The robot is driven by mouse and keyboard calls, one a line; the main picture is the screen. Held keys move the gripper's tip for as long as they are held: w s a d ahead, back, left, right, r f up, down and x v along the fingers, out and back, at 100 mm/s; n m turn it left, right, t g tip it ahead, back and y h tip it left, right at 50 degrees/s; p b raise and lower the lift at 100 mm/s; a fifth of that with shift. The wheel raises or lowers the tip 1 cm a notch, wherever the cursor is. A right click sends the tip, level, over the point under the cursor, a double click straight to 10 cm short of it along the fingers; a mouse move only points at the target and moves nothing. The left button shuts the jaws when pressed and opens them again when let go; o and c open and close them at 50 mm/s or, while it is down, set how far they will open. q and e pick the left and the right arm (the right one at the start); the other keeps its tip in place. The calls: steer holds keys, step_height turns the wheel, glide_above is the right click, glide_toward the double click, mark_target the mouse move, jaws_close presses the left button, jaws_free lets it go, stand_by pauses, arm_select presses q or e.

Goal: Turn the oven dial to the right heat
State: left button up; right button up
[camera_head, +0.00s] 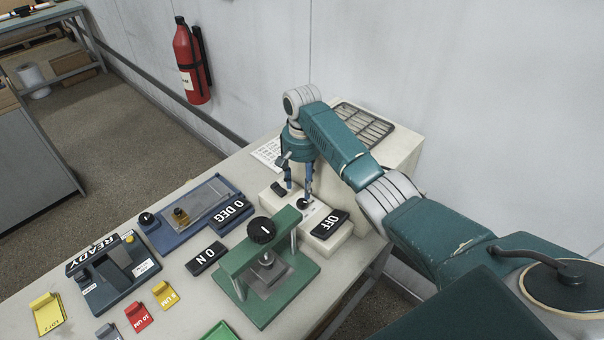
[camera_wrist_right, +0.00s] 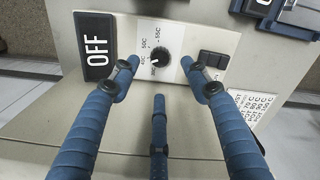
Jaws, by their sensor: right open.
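The oven (camera_head: 392,150) is a beige box at the back right of the bench, with a vent grille on top and a lower control ledge. Its black round dial (camera_head: 303,203) sits on a white scale plate, and it also shows in the right wrist view (camera_wrist_right: 160,56). Heat marks, including 50C and 55C, ring the dial; a white mark on it points toward the lower left marks. My right gripper (camera_head: 299,192) is open above the dial. In the right wrist view its fingers (camera_wrist_right: 160,76) spread around the dial; contact is unclear. My left gripper is out of view.
A black OFF sign (camera_head: 330,224) stands beside the dial, and a dark switch (camera_wrist_right: 213,59) is on its other side. A grey wall rises behind.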

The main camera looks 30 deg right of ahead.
step_height(320, 180, up, 4)
steer(key=shift+r, duration=0.1)
stand_by(0.6)
